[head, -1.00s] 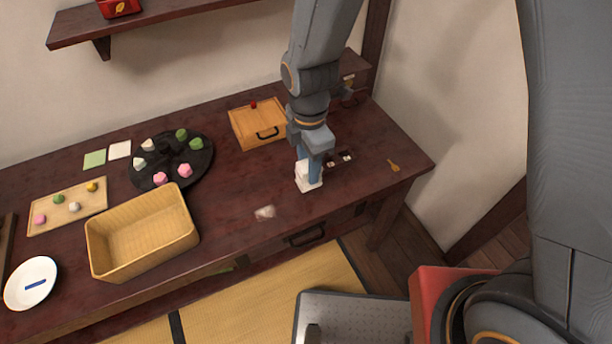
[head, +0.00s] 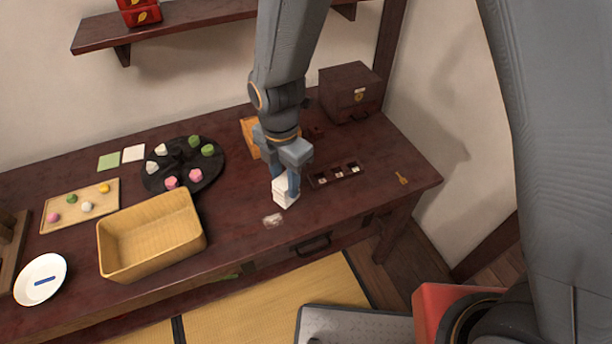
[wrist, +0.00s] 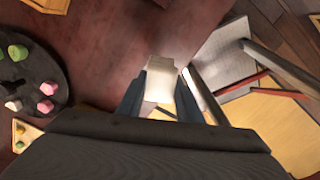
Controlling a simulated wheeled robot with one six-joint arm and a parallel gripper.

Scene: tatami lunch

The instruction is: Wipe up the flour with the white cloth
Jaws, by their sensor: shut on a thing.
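My gripper (head: 285,183) is shut on the white cloth (head: 284,194), a folded pale block, above the dark wooden table. In the wrist view the cloth (wrist: 160,73) sits between the two fingertips. The flour (head: 273,220) is a small whitish patch on the table, just below and slightly left of the cloth in the head view. I cannot tell whether the cloth touches the table. The flour is not clearly seen in the wrist view.
A wicker basket (head: 152,240) stands left of the flour. A black round plate (head: 209,172) with several sweets lies behind it. A dark compartment tray (head: 338,174) is right of my gripper, and a small golden utensil (head: 402,178) lies near the right edge. The table around the flour is clear.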

